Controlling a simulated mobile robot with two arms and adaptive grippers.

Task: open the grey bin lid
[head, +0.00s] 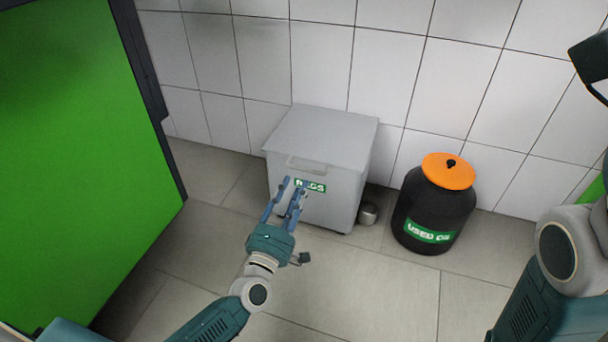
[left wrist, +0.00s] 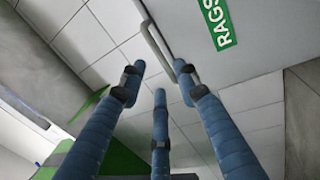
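The grey bin (head: 285,185) stands on the floor against the tiled wall, with a green RAGS label on its front. Its flat grey lid (head: 325,133) lies shut on top. A bar handle (head: 308,164) is at the lid's front edge; it also shows in the left wrist view (left wrist: 157,45). My left gripper (head: 292,186) is in front of the bin, just below the handle, partly covering the label. In the left wrist view its blue fingers (left wrist: 160,70) are spread and empty, with the right fingertip close to the handle. Contact cannot be told. My right gripper is out of view.
A black drum (head: 433,205) with an orange lid and a USED OIL label stands right of the bin. A small metal cup-like object (head: 368,213) is on the floor between them. A large green cabinet (head: 80,160) fills the left side. Floor in front is clear.

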